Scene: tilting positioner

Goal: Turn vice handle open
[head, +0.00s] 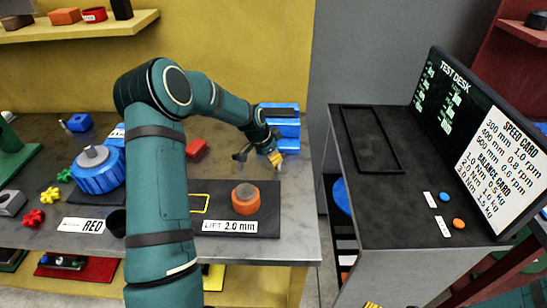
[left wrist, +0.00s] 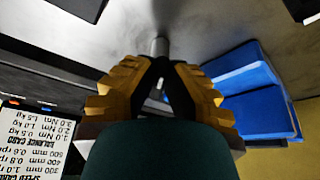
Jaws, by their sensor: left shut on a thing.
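A blue block-like body (head: 282,128), which looks like the vice, stands at the back right corner of the bench. It also shows at the right of the left wrist view (left wrist: 255,95). My left gripper (head: 262,158) is beside its front left side, low over the bench. In the left wrist view its yellow and black fingers (left wrist: 160,78) converge on a short grey rod (left wrist: 160,47), which looks like the vice handle. The fingers hide most of the rod, and its angle is hard to tell. My right gripper is not in view.
A dark plate with an orange-ringed part (head: 245,200) lies in front of the gripper. A red block (head: 196,149) and a large blue round fixture (head: 97,172) are to the left. A gap separates the bench from the dark test desk (head: 400,200).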

